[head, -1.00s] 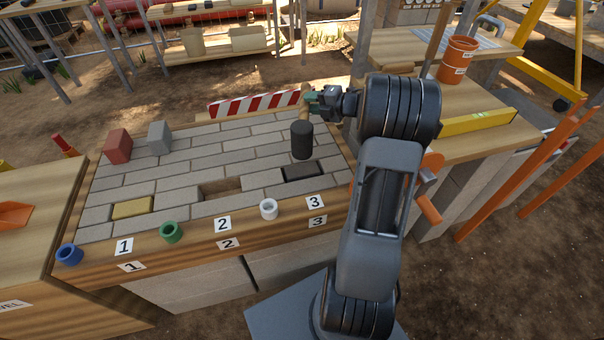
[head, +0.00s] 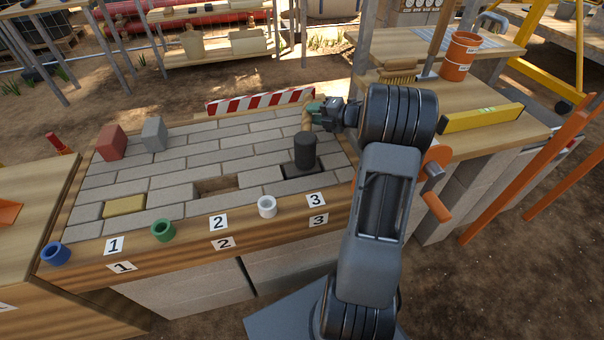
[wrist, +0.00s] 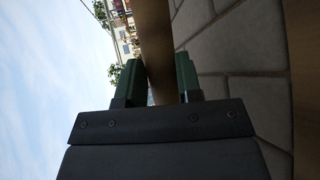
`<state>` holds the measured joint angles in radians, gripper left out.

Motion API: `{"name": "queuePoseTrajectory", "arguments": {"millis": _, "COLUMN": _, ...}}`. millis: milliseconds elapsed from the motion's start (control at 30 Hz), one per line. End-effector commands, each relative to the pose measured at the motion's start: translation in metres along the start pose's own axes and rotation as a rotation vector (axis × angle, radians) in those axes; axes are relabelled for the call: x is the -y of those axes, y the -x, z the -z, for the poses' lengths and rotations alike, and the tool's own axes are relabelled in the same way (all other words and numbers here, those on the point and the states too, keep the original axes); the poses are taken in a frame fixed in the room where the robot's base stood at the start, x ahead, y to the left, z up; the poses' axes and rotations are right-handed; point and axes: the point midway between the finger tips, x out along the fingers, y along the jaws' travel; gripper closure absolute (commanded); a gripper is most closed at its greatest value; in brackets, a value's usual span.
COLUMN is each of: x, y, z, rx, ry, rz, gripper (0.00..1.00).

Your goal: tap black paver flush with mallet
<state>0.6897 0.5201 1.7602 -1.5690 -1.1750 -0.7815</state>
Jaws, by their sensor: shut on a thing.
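My gripper (head: 318,111) is shut on the wooden handle (head: 306,121) of the mallet, which also passes between the green fingers in the wrist view (wrist: 157,50). The mallet's black cylindrical head (head: 305,147) hangs upright below the handle, over the slot marked 3. The black paver (head: 290,171) sits in that slot and is partly hidden behind the mallet head. The head's lower end overlaps the paver in the picture; I cannot tell for certain whether they touch.
A yellow paver (head: 124,206) lies in slot 1; slot 2 (head: 216,187) is an empty recess. Red (head: 111,142) and grey (head: 154,133) blocks stand at the back left. Blue (head: 55,253), green (head: 163,230) and white (head: 267,206) rings line the front edge. A striped barrier (head: 260,100) stands behind.

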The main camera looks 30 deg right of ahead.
Motion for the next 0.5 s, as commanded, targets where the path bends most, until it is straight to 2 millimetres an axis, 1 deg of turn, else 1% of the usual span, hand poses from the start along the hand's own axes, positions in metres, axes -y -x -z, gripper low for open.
{"name": "queuePoseTrajectory", "arguments": {"millis": 33, "x": -0.011, "y": 0.008, "z": -0.009, "rx": 0.005, "ry": -0.002, "rz": -0.002, "gripper": 1.00}}
{"name": "queuePoseTrajectory", "arguments": {"millis": 100, "x": -0.018, "y": 0.016, "z": -0.018, "rx": 0.004, "ry": -0.001, "rz": -0.003, "gripper": 1.00}}
{"name": "queuePoseTrajectory", "arguments": {"millis": 500, "x": -0.049, "y": 0.059, "z": -0.072, "rx": 0.003, "ry": -0.003, "rz": -0.003, "gripper": 1.00}}
